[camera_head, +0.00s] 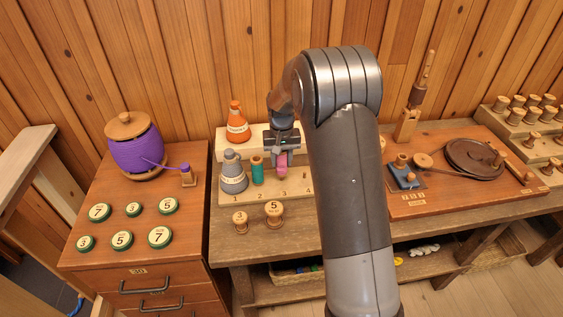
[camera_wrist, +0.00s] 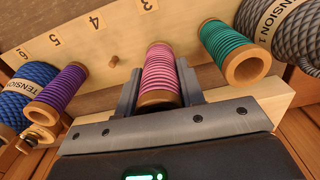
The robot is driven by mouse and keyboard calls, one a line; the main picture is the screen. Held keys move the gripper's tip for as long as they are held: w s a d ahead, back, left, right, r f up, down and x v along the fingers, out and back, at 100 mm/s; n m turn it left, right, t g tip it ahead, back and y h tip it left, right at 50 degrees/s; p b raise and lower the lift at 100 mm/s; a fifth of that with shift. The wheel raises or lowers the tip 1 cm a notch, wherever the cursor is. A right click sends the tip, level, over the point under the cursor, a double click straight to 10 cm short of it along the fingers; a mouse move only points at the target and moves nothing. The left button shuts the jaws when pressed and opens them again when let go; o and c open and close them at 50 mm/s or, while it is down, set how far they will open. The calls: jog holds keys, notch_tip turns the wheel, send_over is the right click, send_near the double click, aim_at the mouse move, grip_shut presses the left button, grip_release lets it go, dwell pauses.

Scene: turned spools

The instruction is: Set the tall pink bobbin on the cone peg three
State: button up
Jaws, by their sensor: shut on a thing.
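The tall pink bobbin (camera_head: 282,161) is in my gripper (camera_head: 281,152), over the row of the pale rack (camera_head: 262,201) near the number 3. In the wrist view the pink bobbin (camera_wrist: 160,72) is clasped between the two fingers (camera_wrist: 158,92), its wooden end towards me. Its far end is close to the board by the 3 label (camera_wrist: 148,5). Peg three is hidden behind the bobbin, so I cannot tell whether the bobbin is around it. A bare peg (camera_wrist: 113,62) shows near the 4 label.
A teal bobbin (camera_head: 257,171) and a grey cone (camera_head: 233,173) stand left of the pink one. The wrist view shows a purple bobbin (camera_wrist: 63,88) and a blue cone (camera_wrist: 30,78) on the other side. An orange cone (camera_head: 237,124) stands behind.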

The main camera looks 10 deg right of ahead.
aim_at(282, 166)
jog(key=shift+f, duration=0.15)
jog(key=shift+f, duration=0.85)
jog(key=shift+f, duration=0.6)
dwell(0.6)
jog(key=o, duration=0.7)
jog(key=shift+o, duration=0.2)
jog(key=shift+r, duration=0.1)
notch_tip(282, 166, up, 11)
dwell(0.6)
